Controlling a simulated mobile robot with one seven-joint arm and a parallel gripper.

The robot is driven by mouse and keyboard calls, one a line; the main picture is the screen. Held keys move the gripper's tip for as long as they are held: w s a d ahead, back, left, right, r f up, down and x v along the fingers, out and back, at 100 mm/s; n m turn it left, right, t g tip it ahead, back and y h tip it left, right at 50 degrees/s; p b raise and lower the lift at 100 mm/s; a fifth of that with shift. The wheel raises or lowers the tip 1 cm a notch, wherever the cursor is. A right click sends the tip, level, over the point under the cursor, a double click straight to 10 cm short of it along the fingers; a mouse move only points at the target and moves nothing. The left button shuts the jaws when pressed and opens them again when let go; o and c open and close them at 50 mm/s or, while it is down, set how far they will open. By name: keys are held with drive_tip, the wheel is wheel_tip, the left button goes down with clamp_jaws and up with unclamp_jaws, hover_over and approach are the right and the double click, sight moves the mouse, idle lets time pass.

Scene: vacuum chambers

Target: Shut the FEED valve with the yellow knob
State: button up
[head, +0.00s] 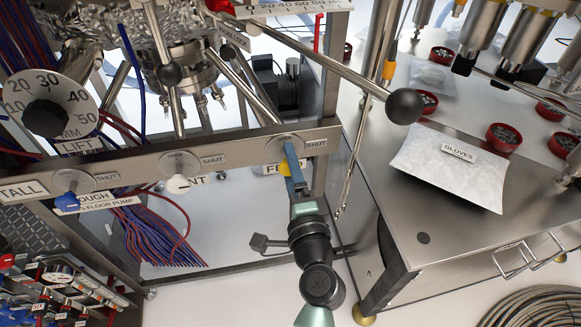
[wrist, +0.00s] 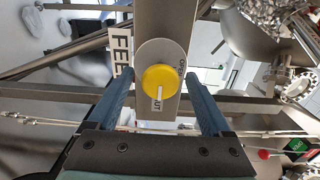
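The yellow knob (wrist: 159,79) of the FEED valve shows in the wrist view, on a grey dial plate on the steel bar. Its white line points down the picture, towards the SHUT lettering; OPEN is at the right. The FEED label (wrist: 120,48) is left of it. My gripper (wrist: 160,85) is open, with one blue finger on each side of the knob and a visible gap on both sides. In the head view, my gripper (head: 291,160) reaches up to the bar and hides much of the FEED label; only a little yellow of the knob (head: 284,168) shows.
The bar (head: 235,150) also carries a white knob (head: 178,184) and a blue knob (head: 67,202) at left. A lever with a black ball (head: 404,106) juts out above right of my gripper. A steel table with a gloves packet (head: 450,170) stands at right.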

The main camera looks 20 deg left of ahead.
drive_tip(key=shift+s, duration=0.1)
drive_tip(key=v, duration=1.2)
drive_tip(key=shift+s+d, duration=0.25)
drive_tip(key=shift+s, duration=0.05)
